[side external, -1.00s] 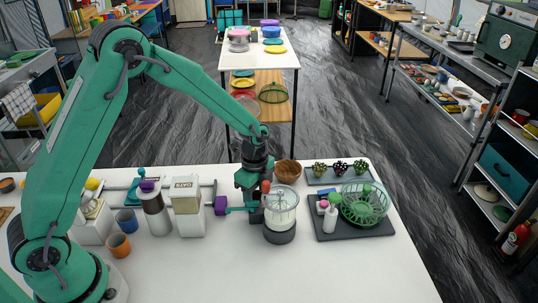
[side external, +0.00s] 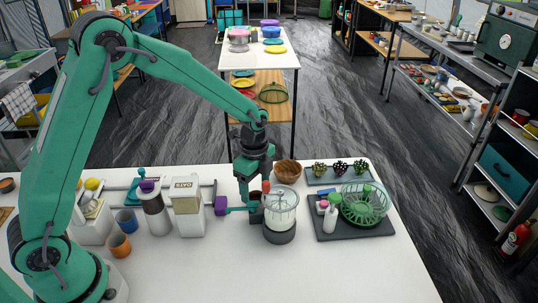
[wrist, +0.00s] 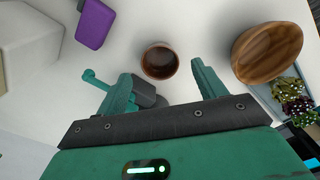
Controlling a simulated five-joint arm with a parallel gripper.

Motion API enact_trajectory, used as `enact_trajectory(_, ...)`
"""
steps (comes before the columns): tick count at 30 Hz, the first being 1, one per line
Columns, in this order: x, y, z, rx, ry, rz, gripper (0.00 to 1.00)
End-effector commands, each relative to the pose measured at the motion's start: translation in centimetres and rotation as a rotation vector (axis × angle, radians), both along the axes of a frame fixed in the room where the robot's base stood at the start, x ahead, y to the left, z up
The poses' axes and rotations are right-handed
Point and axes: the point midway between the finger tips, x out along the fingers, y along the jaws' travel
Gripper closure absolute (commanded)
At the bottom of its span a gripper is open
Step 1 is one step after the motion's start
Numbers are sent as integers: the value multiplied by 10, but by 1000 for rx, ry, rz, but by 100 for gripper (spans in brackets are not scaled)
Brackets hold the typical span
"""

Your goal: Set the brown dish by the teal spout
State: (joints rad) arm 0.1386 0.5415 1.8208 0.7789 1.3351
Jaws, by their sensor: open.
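The brown dish (wrist: 159,61) is a small, round, dark-walled vessel standing upright on the white table, seen in the wrist view. It lies just ahead of and between the fingertips of my gripper (wrist: 161,72), which is open and empty. In the side view my gripper (side external: 249,192) points down, and I cannot make out the dish there. The teal spout (wrist: 94,78) is a thin rod with a rounded end, left of the left finger. It also shows in the side view (side external: 238,209), between a purple block and a dark part. The left finger partly hides its base.
A glass-topped blender (side external: 281,215) stands close right of my gripper. A larger wooden bowl (wrist: 267,51) is right of the dish. A black tray (side external: 350,229) holds a green basket. The front table is clear.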

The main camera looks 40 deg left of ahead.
Motion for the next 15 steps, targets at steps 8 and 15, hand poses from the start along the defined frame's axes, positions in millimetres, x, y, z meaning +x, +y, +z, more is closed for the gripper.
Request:
enact_trajectory(8,1,0,48,-1,-4,0,30)
enact_trajectory(15,0,0,75,-1,-2,0,30)
